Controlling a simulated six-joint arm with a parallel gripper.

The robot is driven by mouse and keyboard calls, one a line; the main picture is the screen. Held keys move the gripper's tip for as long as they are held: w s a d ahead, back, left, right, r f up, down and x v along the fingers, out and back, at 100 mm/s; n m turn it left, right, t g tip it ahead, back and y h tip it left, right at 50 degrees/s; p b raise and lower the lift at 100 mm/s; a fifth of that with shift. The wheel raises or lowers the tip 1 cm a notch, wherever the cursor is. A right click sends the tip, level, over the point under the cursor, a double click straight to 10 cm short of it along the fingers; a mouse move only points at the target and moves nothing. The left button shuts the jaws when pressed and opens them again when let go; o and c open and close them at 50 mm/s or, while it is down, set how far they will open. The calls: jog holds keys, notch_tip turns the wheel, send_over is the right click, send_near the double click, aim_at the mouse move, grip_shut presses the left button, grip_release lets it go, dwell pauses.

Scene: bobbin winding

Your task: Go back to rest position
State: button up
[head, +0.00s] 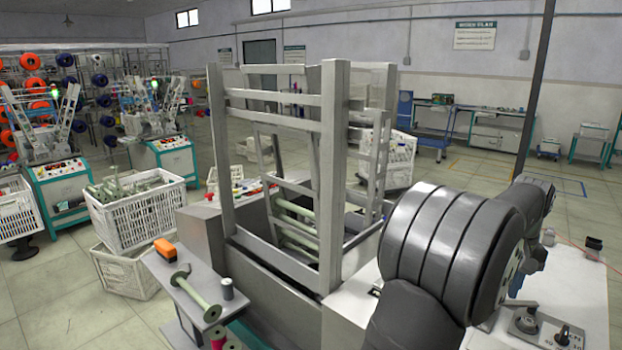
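My arm fills the lower right of the head view, with a large dark grey ribbed joint in front. My gripper cannot be made out; the arm's far end is hidden behind this joint or too small to tell. A pale green bobbin (196,292) lies on a grey side shelf (165,268) at the lower left of the machine frame (333,180). More pale green rods or bobbins (296,228) show inside the frame.
A white crate (140,222) of bobbins stands on another crate (122,272) at left. Upright grey posts rise beside my arm. A white table (572,285) with a control knob unit (540,328) lies right.

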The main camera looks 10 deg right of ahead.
jog(key=shift+s, duration=0.15)
jog(key=shift+r, duration=0.15)
jog(key=shift+w+r, duration=0.2)
jog(key=shift+r, duration=0.1)
notch_tip(320, 180, up, 6)
notch_tip(320, 180, down, 6)
jog(key=shift+f, duration=0.1)
jog(key=s, duration=0.6)
jog(key=shift+s+d+f, duration=0.1)
jog(key=shift+d+f, duration=0.2)
jog(key=shift+d, duration=0.1)
jog(key=shift+s+d, duration=0.3)
jog(key=shift+s, duration=0.1)
